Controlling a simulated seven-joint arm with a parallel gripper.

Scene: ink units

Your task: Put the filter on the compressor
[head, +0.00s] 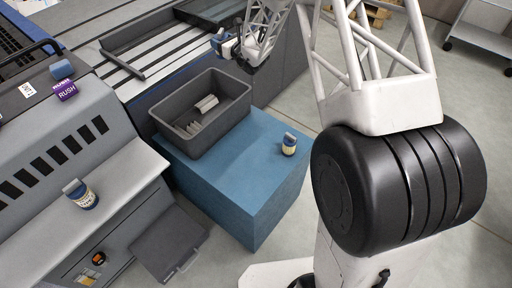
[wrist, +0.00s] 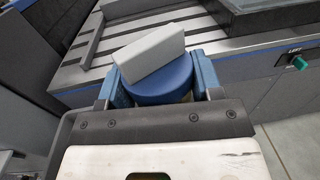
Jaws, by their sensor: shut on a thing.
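My gripper (wrist: 152,90) is shut on a round blue-topped piece (wrist: 160,84) with a grey block (wrist: 152,54) lying across its top. In the head view, my gripper (head: 226,46) is up at the top centre, by the slatted bed of the grey machine. The held piece looks like the small blue-and-white containers with grey tops, one on the blue block (head: 289,144) and one on the grey ledge (head: 84,196). The held piece's lower part is hidden. I cannot tell which thing is the filter or the compressor.
A dark grey bin (head: 245,116) with several grey pieces inside sits on the blue block (head: 257,190). A purple RUSH tag (head: 66,90) and a small blue piece (head: 62,70) are on the machine at left. The blue block's front top is mostly clear.

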